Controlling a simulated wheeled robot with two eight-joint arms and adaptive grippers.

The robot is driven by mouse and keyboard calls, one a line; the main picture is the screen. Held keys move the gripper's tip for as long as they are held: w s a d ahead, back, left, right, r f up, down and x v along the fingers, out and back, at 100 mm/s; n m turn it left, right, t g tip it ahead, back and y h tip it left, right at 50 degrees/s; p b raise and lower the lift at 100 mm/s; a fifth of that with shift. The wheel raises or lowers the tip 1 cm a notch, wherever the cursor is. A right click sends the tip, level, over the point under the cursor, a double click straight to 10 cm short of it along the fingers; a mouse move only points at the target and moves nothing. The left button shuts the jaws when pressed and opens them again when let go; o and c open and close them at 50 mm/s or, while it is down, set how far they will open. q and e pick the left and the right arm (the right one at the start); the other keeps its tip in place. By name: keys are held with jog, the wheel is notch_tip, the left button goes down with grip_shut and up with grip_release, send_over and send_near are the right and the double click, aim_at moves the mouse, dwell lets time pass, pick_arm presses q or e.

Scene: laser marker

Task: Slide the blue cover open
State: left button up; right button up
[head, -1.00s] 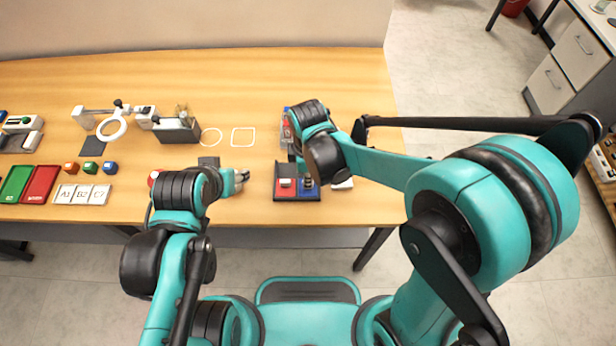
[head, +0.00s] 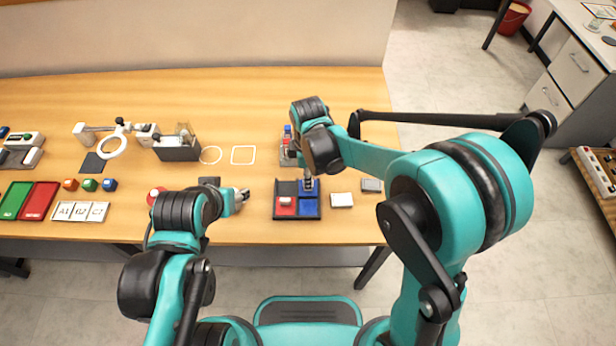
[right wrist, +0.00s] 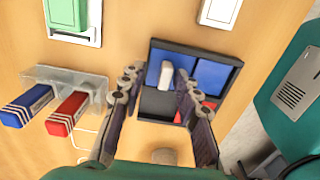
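The dark tray (head: 275,207) lies near the table's front edge, with two columns. The blue cover (head: 313,184) lies over its rear right part. In the right wrist view the blue cover (right wrist: 154,66) carries a white handle (right wrist: 165,76). The front right compartment shows a bare blue floor (head: 308,208). A red cover (head: 285,207) is at front left; the rear left part is dark. My right gripper (right wrist: 157,75) is at the handle, fingers apart on either side of it. My left gripper (head: 244,196) hovers left of the tray; its finger gap is unclear.
A clear holder (right wrist: 85,82) with blue and red pieces stands behind the tray. Colored cubes, trays and a magnifier stand (head: 113,144) are farther left.

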jog(key=shift+r, duration=0.1)
notch_tip(320, 180, up, 12)
dwell(0.5)
dwell(0.4)
jog(key=s+d+m+t, duration=0.3)
jog(key=s+d+m, duration=0.3)
jog(key=d+m, duration=0.3)
jog(key=s+d+m+t, duration=0.4)
jog(key=s+d+m, duration=0.2)
jog(key=d+m, duration=0.2)
jog(key=shift+d+f+m, duration=0.2)
jog(key=shift+d+m, duration=0.2)
jog(key=shift+m, duration=0.1)
